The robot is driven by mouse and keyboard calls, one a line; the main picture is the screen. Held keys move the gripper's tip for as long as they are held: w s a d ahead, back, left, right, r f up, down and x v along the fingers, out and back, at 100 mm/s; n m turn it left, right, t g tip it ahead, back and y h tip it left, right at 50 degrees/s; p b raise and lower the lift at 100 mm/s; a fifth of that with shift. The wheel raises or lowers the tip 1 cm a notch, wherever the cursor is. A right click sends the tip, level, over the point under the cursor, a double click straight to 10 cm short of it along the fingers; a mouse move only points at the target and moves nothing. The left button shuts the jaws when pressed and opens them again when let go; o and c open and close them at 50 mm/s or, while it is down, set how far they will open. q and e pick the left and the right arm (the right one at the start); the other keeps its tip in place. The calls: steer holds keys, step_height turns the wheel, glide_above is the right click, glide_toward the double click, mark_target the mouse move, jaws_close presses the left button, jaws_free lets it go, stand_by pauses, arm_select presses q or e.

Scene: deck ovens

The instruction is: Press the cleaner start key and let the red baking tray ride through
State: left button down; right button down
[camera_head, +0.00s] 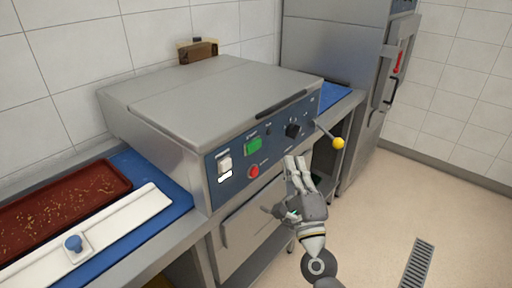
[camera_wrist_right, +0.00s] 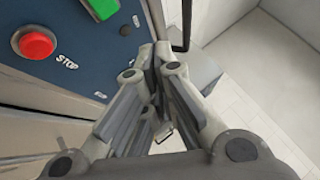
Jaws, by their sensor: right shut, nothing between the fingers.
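The cleaner (camera_head: 210,100) is a steel box with a blue control panel. Its green key (camera_head: 253,146) sits above the red stop button (camera_head: 253,171). In the right wrist view the green key (camera_wrist_right: 101,8) is cut by the top edge and the red button (camera_wrist_right: 36,43) is marked STOP. The red baking tray (camera_head: 62,205), with crumbs on it, lies on the blue belt at the left, outside the cleaner. My right gripper (camera_head: 294,160) is shut and empty, in front of the panel, right of the red button. My left gripper is not in view.
A white guide bar with a blue knob (camera_head: 74,244) lies along the tray's front side. A yellow-tipped lever (camera_head: 338,143) sticks out at the panel's right. A tall steel cabinet (camera_head: 345,70) stands behind right. The floor at right is open, with a drain grate (camera_head: 417,264).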

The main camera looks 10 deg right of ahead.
mark_target(254, 146)
steer(key=w+a, duration=0.4)
steer(key=w, duration=0.1)
steer(key=shift+w, duration=0.15)
steer(key=shift+a, duration=0.15)
stand_by(1.3)
steer(key=shift+w+a+b, duration=0.25)
steer(key=shift+w+b, duration=0.05)
steer(key=shift+w, duration=0.05)
